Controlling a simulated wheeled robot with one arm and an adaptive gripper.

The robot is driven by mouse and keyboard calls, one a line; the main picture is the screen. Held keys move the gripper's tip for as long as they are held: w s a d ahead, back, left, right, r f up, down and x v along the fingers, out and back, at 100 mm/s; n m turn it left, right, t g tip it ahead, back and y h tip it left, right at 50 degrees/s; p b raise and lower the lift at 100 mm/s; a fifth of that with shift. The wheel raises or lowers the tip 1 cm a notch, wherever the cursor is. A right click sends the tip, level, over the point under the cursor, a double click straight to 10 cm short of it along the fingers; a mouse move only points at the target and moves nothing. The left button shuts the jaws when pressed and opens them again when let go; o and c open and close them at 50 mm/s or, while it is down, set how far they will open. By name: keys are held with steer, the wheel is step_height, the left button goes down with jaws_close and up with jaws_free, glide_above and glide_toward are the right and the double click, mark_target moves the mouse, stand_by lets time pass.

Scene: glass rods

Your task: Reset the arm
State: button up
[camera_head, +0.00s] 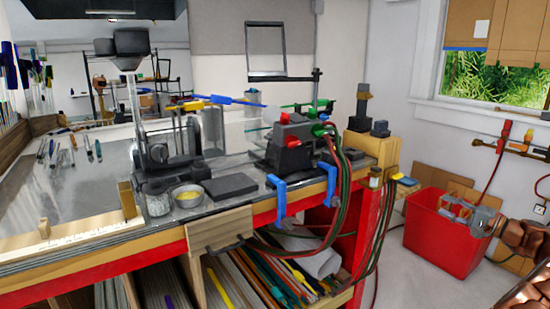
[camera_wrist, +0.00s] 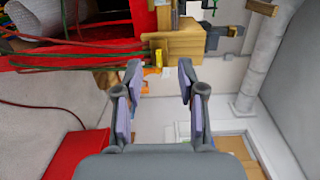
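My gripper (camera_wrist: 158,78) is open and empty in the wrist view, its two grey and lilac fingers spread apart with nothing between them. In the head view my gripper (camera_head: 452,209) shows at the right, in front of the red bin, with my copper-coloured arm behind it at the right edge. It is well to the right of the workbench and apart from it. The wrist view is turned sideways and shows the bench end beyond the fingertips. Most of my arm is outside the head view.
A cluttered workbench (camera_head: 230,205) fills the left and middle, with a glass-working torch (camera_head: 288,150), blue clamps (camera_head: 278,198) and hanging hoses. Glass rods (camera_head: 262,280) lie on shelves below. A red bin (camera_head: 428,245) stands on the floor at right. Some floor between bench and bin is clear.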

steer(key=a+r+n+g+y+p, duration=0.1)
steer(key=a+r+n+g+y, duration=0.2)
steer(key=a, duration=0.8)
steer(key=a+r+g+p, duration=0.15)
steer(key=a+r, duration=0.25)
steer(key=a, duration=0.6)
steer(key=s+a+r+n+g+h+p, duration=0.15)
steer(key=s+a+g, duration=0.25)
steer(key=s+a, duration=0.45)
steer(key=s+a+r+n+g+y, duration=0.1)
steer(key=s+a+n+g, duration=0.3)
steer(key=a, duration=0.8)
steer(key=s+a+f+n+g+h+p, duration=0.1)
steer(key=s+a+f+g+h, duration=0.15)
steer(key=s, duration=0.75)
steer(key=s+a+f+n+g+h+p, duration=0.1)
steer(key=s+a+h+p, duration=0.15)
steer(key=s, duration=0.75)
steer(key=s+d+f+h+p, duration=0.1)
steer(key=s+d+f+h, duration=0.1)
steer(key=s, duration=0.7)
steer(key=s+d+f+n+h, duration=0.1)
steer(key=s+d+f+h, duration=0.1)
steer(key=s+d+h, duration=0.3)
steer(key=s+d, duration=0.2)
steer(key=s, duration=0.2)
steer(key=shift+f+g+p, duration=0.3)
steer(key=shift+f+p, duration=0.05)
steer(key=shift+f, duration=0.05)
steer(key=shift+h, duration=0.25)
